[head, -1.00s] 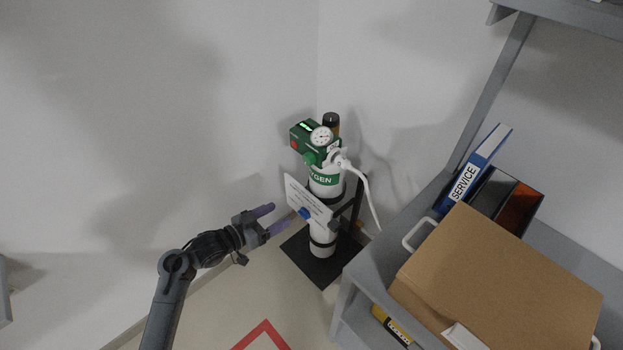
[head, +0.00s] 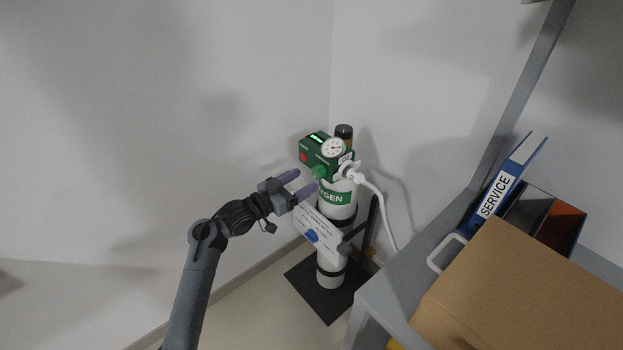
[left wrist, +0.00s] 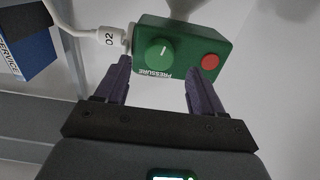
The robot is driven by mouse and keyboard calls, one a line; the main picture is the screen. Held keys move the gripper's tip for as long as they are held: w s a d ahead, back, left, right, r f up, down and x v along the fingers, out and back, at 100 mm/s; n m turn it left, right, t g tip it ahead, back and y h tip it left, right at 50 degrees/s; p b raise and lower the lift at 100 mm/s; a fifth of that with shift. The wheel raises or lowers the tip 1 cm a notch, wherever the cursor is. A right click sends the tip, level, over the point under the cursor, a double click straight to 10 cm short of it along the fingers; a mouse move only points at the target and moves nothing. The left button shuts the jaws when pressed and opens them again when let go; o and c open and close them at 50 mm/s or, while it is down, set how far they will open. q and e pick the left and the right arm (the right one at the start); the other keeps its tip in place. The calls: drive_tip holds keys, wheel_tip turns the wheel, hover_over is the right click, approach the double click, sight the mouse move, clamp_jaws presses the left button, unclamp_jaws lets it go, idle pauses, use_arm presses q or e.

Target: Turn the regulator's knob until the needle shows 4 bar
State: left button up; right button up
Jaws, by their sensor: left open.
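The green regulator (head: 342,169) sits on top of the oxygen cylinder (head: 331,270). Its round white gauge (head: 333,148) faces me in the head view, but the needle is too small to read. The green knob (head: 319,172) is on its front; in the left wrist view the knob (left wrist: 159,54) shows a white mark, with the word PRESSURE beside it. My left gripper (head: 303,182) is open and empty, just short of the knob. In the left wrist view its fingers (left wrist: 157,90) point at the regulator, with the knob between their lines and not touched.
A red button (left wrist: 210,61) is beside the knob. A white hose (head: 381,205) runs from the regulator past the shelf. A white sign (head: 325,240) hangs on the cylinder below my gripper. The shelf at right holds a cardboard box (head: 520,290) and a blue binder (head: 507,183).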

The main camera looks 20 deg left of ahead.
sight(316, 175)
use_arm(q)
drive_tip(key=shift+x, duration=2.05)
